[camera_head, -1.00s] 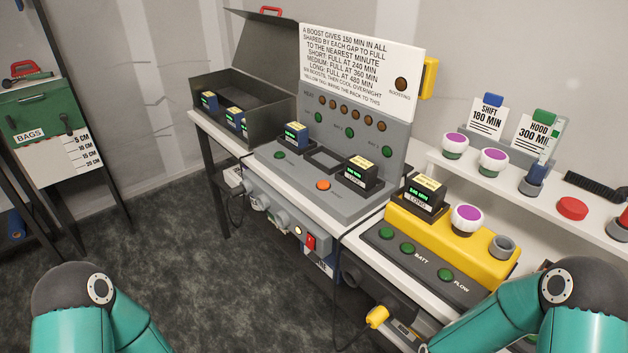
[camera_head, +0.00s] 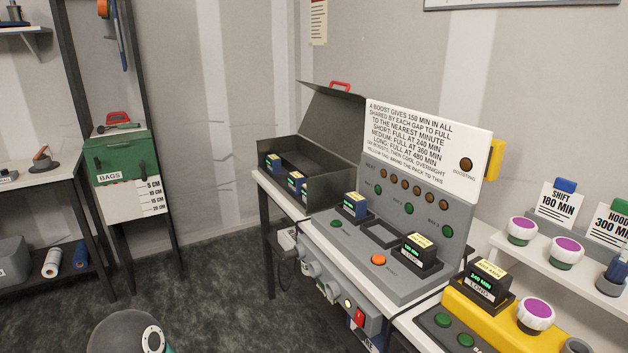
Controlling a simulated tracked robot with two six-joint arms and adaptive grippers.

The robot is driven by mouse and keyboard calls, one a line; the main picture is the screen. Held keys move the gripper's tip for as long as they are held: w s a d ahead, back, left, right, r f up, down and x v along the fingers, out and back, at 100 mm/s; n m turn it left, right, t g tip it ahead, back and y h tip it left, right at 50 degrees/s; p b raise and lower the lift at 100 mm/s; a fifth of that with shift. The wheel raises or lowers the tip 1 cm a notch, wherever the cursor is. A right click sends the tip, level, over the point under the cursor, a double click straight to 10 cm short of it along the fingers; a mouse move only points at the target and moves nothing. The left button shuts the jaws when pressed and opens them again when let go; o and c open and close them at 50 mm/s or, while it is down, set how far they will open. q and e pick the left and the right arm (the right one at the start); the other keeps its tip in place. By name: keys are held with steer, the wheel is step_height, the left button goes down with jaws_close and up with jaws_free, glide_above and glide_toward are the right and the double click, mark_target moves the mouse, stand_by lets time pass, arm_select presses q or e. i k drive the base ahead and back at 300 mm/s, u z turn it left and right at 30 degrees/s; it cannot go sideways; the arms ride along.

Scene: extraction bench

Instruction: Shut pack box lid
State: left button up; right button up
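The pack box (camera_head: 345,190) is a dark grey open box at the back left end of the bench. Its lid (camera_head: 328,115) stands raised and leans back, with a red handle (camera_head: 340,86) on its top edge. Inside the box are blue battery packs, one (camera_head: 274,163) at the left and others (camera_head: 296,182) near the front. Neither of my grippers is in view. Only a rounded joint of my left arm shows at the bottom edge, well away from the box.
Right of the box stands the grey charger (camera_head: 375,270) with its sign board (camera_head: 425,145), holding a blue pack (camera_head: 352,205) and a black pack (camera_head: 420,250). A yellow unit (camera_head: 470,312) is at the right. Open floor (camera_head: 215,275) lies in front and to the left.

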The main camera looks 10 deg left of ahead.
mark_target(335, 119)
steer(key=z, duration=0.2)
steer(key=i, duration=0.15)
steer(key=u, duration=1.6)
steer(key=i, duration=4.5)
steer(key=z, duration=1.5)
